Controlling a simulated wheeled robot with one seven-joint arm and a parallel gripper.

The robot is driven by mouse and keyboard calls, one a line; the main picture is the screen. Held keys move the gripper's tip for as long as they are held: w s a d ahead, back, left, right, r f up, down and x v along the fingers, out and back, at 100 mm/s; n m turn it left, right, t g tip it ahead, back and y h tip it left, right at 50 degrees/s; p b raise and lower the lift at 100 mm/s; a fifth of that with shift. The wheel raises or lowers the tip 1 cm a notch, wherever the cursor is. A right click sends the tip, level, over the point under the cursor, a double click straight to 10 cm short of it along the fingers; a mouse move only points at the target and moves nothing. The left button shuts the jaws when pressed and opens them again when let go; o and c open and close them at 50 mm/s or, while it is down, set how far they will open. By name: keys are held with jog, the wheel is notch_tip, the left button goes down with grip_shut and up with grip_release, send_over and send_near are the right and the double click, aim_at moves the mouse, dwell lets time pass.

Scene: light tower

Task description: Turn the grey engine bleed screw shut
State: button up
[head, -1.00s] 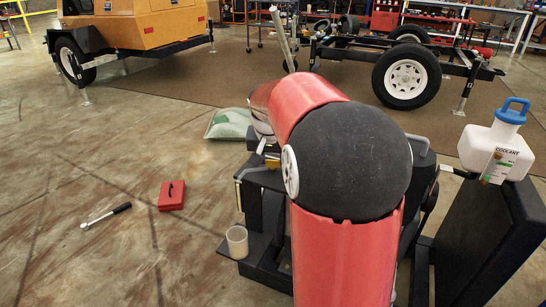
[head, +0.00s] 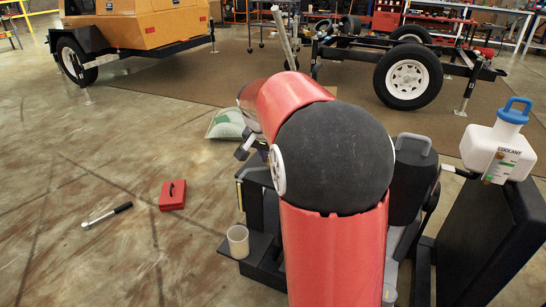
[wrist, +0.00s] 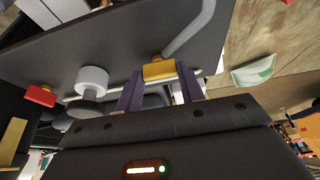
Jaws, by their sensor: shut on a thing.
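In the wrist view, my gripper (wrist: 158,82) has its two purple fingers either side of a yellow block-shaped piece (wrist: 159,71) on a short brass stem, and is shut on it. A pale grey round knob (wrist: 92,79) stands apart to the left, above a darker disc. A red block-shaped piece (wrist: 41,95) with a brass stem is further left. I cannot tell for sure which part is the grey bleed screw. In the head view, my gripper (head: 246,147) is small beside the dark machine, and my red arm hides much of what is behind it.
A bent grey pipe (wrist: 190,30) runs close beside the yellow piece. A white cup (head: 238,242) stands on a low ledge. A coolant jug (head: 495,152) is at the right. A red box (head: 172,195) and a wrench (head: 106,215) lie on open floor at the left.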

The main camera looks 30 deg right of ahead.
jog(key=o, duration=1)
jog(key=v, duration=0.7)
jog(key=shift+r+p, duration=0.35)
jog(key=shift+p, duration=0.05)
jog(key=shift+a, duration=0.15)
